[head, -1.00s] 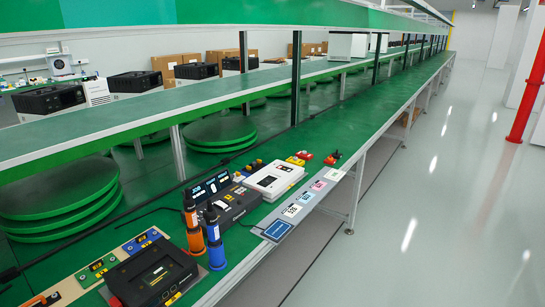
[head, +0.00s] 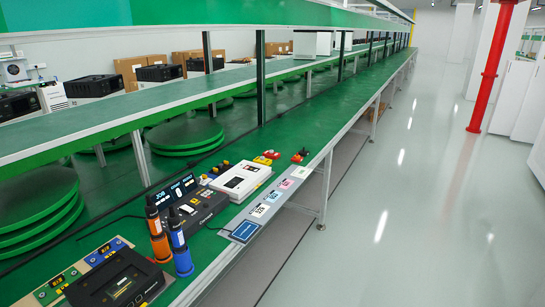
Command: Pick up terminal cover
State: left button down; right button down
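I cannot tell for certain which piece is the terminal cover. Several devices stand on the green bench (head: 330,128). A white flat box (head: 240,181) with a dark label lies in the row at the bench's right edge. Left of it is a dark device (head: 194,211), with a lit display (head: 175,189) behind it. A black unit (head: 118,284) sits at the lower left. Neither of my grippers is in view.
Small red and yellow parts (head: 266,158) lie beyond the white box. Round green turntables (head: 185,135) are at left. The grey floor at right is clear.

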aim_at(274, 156)
jog(key=u, duration=0.25)
jog(key=i+l+u, duration=0.3)
jog(key=l+u, duration=0.25)
jog(key=l, duration=0.15)
jog(key=i+l+u, duration=0.4)
jog(key=l, duration=0.8)
jog(key=i+l+u, duration=0.15)
jog(key=l, duration=0.75)
jog(key=l+u, duration=0.1)
jog(key=l, duration=0.8)
jog(key=i, duration=0.05)
